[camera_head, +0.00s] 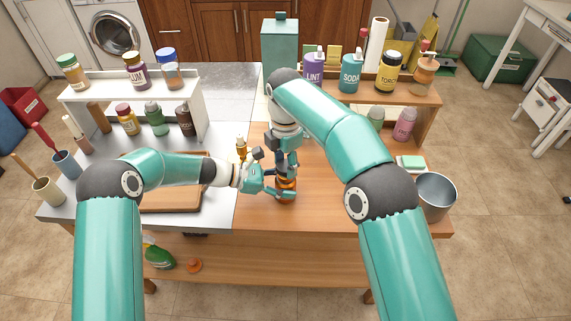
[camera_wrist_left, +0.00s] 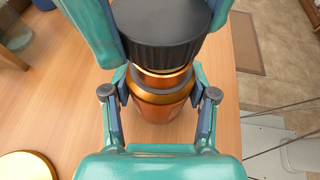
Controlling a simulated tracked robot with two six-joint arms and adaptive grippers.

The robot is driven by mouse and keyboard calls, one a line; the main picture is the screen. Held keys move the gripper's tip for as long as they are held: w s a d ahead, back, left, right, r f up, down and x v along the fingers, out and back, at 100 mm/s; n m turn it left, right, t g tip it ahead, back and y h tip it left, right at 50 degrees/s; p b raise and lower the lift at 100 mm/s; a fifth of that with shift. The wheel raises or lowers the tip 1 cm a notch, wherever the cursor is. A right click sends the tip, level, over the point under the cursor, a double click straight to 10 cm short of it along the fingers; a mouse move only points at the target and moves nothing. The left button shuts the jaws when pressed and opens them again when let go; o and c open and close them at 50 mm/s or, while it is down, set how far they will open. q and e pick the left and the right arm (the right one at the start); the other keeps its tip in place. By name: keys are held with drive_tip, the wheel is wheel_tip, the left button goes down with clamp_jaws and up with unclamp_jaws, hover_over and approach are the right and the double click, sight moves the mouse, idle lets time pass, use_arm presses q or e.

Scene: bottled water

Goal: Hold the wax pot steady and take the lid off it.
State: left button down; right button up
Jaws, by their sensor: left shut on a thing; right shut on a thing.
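The wax pot (camera_wrist_left: 163,98) is a shiny amber-orange jar standing upright on the wooden worktop; it also shows in the head view (camera_head: 286,198), partly covered by my grippers. My left gripper (camera_wrist_left: 160,97) is shut around the pot's body, one finger on each side; in the head view it reaches in from the left (camera_head: 278,188). The lid (camera_wrist_left: 160,35) is black and ribbed, above the pot's neck. My right gripper (camera_head: 286,170) points down from above, shut on the lid, its teal fingers on both sides. A gold band and orange neck show below the lid; I cannot tell whether it is loose.
A small amber bottle (camera_head: 241,147) stands just behind my left wrist. A wooden board (camera_head: 172,202) lies on the grey worktop at left. Shelves with bottles stand at the back left and back right. A metal bucket (camera_head: 437,195) is at right. The wood right of the pot is clear.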

sight(285, 165)
drive_tip(key=shift+r, duration=0.1)
drive_tip(key=shift+r, duration=1.95)
use_arm(q)
drive_tip(key=shift+c, duration=1.2)
unclamp_jaws()
